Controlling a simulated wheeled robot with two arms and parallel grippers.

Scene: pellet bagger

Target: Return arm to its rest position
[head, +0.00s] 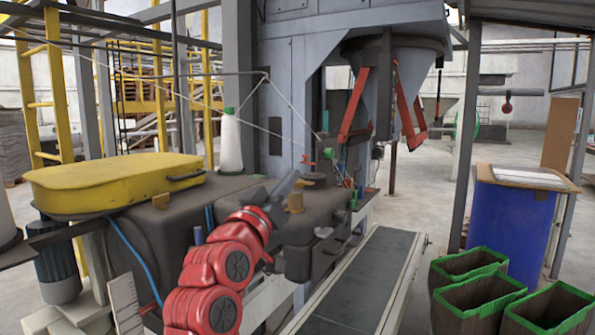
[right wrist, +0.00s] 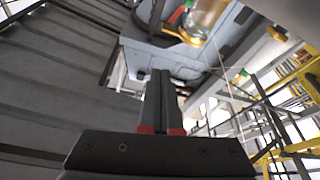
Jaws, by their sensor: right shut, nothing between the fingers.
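My right arm, red with dark joint caps, reaches up from the lower middle of the head view. Its grey right gripper (head: 287,183) is raised in front of the bagging machine's dark housing (head: 318,255). In the right wrist view the two grey fingers (right wrist: 161,75) lie together, shut, with nothing between them. The fingertips touch nothing that I can make out. My left gripper is not in the head view.
A conveyor (head: 360,275) runs beside the housing. Several green-rimmed open bags (head: 470,300) stand at the lower right, near a blue drum (head: 512,235). A yellow cover (head: 115,183) and a white thread cone (head: 230,145) are at the left. Open floor lies behind.

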